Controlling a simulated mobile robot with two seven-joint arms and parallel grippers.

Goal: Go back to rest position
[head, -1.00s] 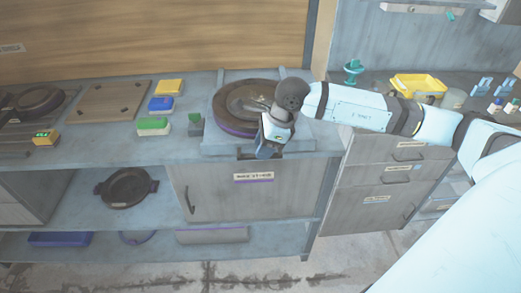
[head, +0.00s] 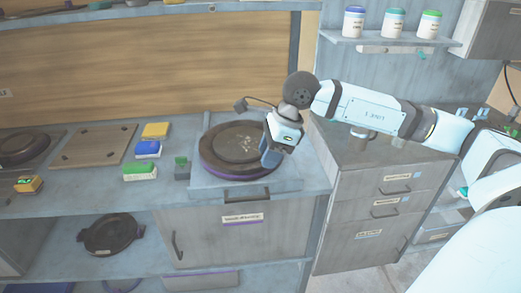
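The plate press (head: 208,181) stands on the counter in the head view, with a round dark plate (head: 235,149) that has a purple lower rim. A dark handle (head: 247,196) shows at its front edge. My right gripper (head: 270,158) appears in front of the right part of the round plate, its dark fingers pointing down. It looks clear of the handle, and nothing is seen in it. The fingers overlap in this view, so their opening cannot be told. My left gripper is out of view.
Left of the press lie a green and white block (head: 140,170), a blue block (head: 148,148), a yellow block (head: 156,130) and a wooden board (head: 92,145). A grey drawer cabinet (head: 365,205) stands at the right. Jars (head: 393,22) stand on a wall shelf above.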

